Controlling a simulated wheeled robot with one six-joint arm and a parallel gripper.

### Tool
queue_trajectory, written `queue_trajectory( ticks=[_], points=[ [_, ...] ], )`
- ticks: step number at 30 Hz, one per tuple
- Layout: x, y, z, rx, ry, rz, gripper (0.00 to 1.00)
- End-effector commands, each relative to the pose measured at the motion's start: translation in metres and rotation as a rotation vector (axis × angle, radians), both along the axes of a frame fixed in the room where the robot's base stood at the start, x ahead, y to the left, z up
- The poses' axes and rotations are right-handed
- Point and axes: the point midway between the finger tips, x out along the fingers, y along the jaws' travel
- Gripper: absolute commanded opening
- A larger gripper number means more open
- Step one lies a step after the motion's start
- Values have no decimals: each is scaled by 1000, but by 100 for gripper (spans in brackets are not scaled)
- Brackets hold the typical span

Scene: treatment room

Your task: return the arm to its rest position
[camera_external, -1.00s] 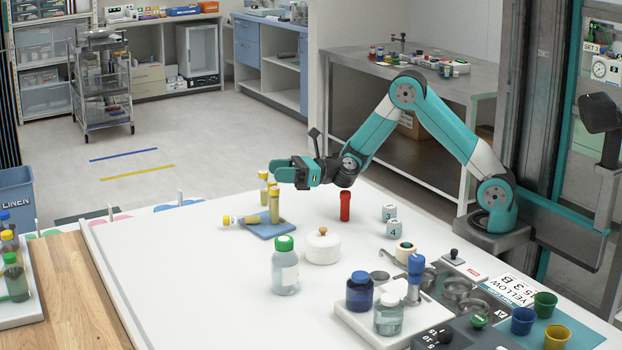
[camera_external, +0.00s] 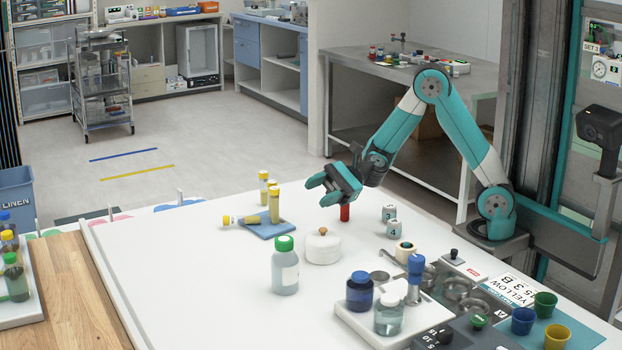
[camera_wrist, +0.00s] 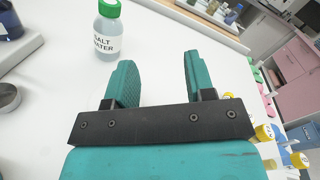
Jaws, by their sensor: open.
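My gripper (camera_external: 318,190) is open and empty above the white table (camera_external: 190,280), in front of and partly over a red tube (camera_external: 345,213). Its teal fingers (camera_wrist: 155,80) stand apart in the wrist view, with nothing between them but bare table. My arm is bent, with its elbow raised, and reaches left from its mount at the right. A clear bottle with a green cap (camera_external: 285,268), labelled salt water, shows beyond the left finger in the wrist view (camera_wrist: 106,38).
Yellow-capped vials (camera_external: 274,205) are at a blue mat (camera_external: 262,230). Bottles on a white tray (camera_external: 350,315) and coloured cups (camera_external: 545,304) occupy the front right. The table's left part is clear.

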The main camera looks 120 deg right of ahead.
Motion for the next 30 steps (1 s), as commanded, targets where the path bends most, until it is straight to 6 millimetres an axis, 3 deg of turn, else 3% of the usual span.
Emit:
queue_trajectory(
  ticks=[1, 4, 6, 9, 12, 17, 24, 30],
  points=[
    [0, 45, 3, -143, 17, 120, 49],
    [-17, 125, -1, -462, 32, 375, 49],
    [-39, 176, -7, -698, 15, 569, 49],
    [-87, 237, -19, -1033, -53, 867, 49],
    [-138, 273, -30, -1317, -155, 1142, 49],
    [-210, 294, -42, -1639, -343, 1504, 49],
    [-293, 286, -51, -1922, -647, 1943, 49],
    [-294, 284, -4, -1924, -649, 1961, 49]
  ],
)
